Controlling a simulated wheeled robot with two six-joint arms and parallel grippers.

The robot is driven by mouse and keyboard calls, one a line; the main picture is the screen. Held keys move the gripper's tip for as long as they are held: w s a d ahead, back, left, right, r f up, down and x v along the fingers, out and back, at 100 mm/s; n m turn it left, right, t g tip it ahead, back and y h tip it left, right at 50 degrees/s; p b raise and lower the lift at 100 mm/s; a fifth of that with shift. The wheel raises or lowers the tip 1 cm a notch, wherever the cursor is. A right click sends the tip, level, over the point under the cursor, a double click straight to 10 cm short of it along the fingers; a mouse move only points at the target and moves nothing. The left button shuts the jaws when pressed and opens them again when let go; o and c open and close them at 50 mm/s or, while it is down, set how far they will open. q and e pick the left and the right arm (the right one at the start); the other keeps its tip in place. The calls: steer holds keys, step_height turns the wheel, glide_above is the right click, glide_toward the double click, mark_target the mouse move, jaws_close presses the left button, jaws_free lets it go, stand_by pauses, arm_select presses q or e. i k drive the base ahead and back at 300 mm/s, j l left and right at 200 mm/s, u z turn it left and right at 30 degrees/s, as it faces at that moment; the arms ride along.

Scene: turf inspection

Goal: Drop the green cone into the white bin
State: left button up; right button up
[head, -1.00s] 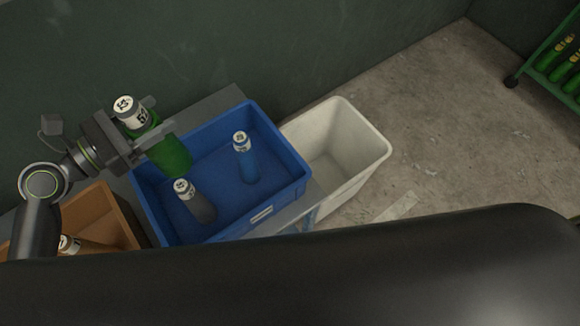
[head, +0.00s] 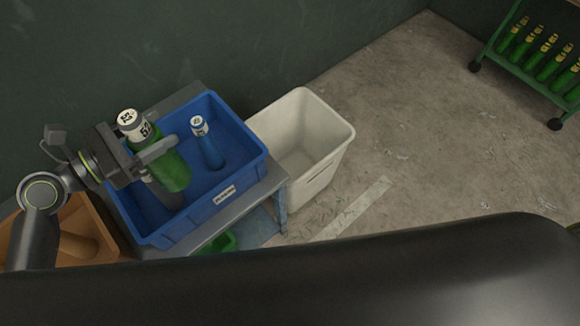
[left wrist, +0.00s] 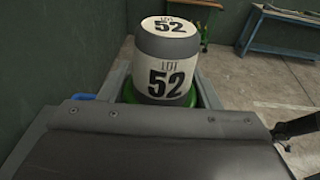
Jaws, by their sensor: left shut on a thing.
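The green cone (head: 171,168) is held by my left gripper (head: 153,152), whose jaws are shut around it. It is tilted in the head view, over the left part of the blue crate. Its capped end has a white label reading LOT 52, which fills the middle of the left wrist view (left wrist: 168,68). The white bin (head: 328,172) stands on the floor right of the blue crate, open at the top, and its visible inside is empty. The gripper and cone are left of the bin, with the crate between.
The blue crate (head: 242,178) sits on a grey table (head: 272,182) and holds a blue cone (head: 208,145) and a mostly hidden dark one. A brown crate (head: 103,225) is at left. A green wheeled rack (head: 490,62) stands far right. Floor right of the bin is clear.

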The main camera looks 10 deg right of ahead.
mark_target(295, 160)
steer(key=l+z, duration=0.25)
steer(key=l, duration=0.55)
steer(key=i+l+z, duration=0.15)
steer(key=l, duration=0.3)
steer(key=i+l+z, duration=0.15)
steer(key=i+l, duration=0.15)
steer(key=l, duration=0.1)
